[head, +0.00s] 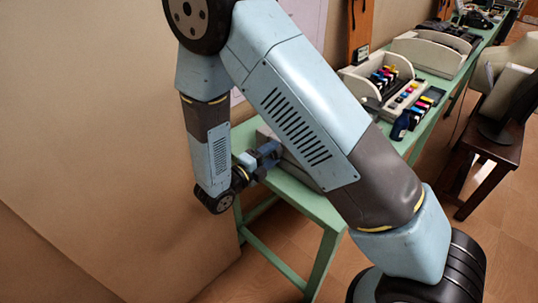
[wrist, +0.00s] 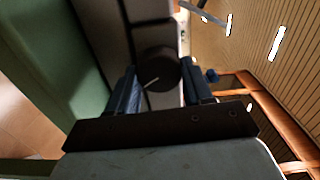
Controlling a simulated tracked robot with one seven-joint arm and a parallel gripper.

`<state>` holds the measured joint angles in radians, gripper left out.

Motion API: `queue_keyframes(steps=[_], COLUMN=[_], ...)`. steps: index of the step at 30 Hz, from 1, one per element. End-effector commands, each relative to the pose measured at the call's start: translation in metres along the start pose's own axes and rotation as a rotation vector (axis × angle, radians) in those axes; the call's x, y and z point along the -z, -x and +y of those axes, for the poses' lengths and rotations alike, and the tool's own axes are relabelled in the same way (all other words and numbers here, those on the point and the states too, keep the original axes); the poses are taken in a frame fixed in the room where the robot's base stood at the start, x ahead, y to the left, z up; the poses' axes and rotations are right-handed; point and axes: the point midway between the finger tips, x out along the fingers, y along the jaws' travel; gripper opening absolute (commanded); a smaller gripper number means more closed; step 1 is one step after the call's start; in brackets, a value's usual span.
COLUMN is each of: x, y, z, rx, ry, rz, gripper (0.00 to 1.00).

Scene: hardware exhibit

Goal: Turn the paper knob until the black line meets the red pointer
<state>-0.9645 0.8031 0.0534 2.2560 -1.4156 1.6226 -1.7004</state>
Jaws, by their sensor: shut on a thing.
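In the wrist view a round dark knob (wrist: 163,66) sits on a dark panel with raised bars, with a pale line across its lower face. I see no black line on it, and I cannot make out a red pointer. My gripper (wrist: 160,78) is shut on the knob, one blue finger on each side. In the head view my gripper (head: 268,152) reaches a pale device (head: 293,167) at the near end of the green table (head: 318,206). The knob is hidden there.
A dark wooden stool (head: 486,153) is at the right. A bare wall is at the left.

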Motion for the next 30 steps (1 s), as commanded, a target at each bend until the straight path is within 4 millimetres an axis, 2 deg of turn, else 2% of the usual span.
queue_keyframes(steps=[16,17,24,30], x=[-0.0008,-0.0008,-0.0002,0.0001], y=[0.0001,0.0001,0.0000,0.0000], z=[0.0021,0.0020,0.0012,0.0007], rx=[-0.006,-0.006,-0.003,-0.002], ry=[0.024,0.024,0.023,0.023], rz=[-0.003,-0.003,-0.001,0.000], gripper=[0.20,0.53,0.76,0.76])
